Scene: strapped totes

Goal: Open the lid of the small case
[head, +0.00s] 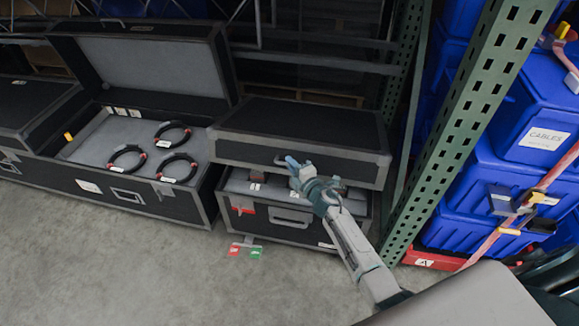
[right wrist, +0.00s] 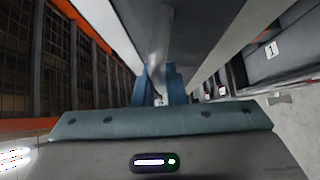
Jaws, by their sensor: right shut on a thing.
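The small case (head: 262,222) is black with grey edges and stands on the floor in the middle of the head view. Its lid (head: 330,140) is raised a little at the front, and a strip of the grey interior shows in the gap. My right gripper (head: 294,164) is at the lid's front face, shut on the lid handle (head: 279,160). In the right wrist view the blue fingers of the right gripper (right wrist: 159,88) close around a grey part, with the lid close beside it. The fingers hide most of the handle. My left gripper is not in view.
A larger open case (head: 120,188) with several black cable coils stands to the left. A green perforated rack post (head: 450,130) rises close to the right of the small case. Blue totes (head: 480,195) with straps stand beyond it.

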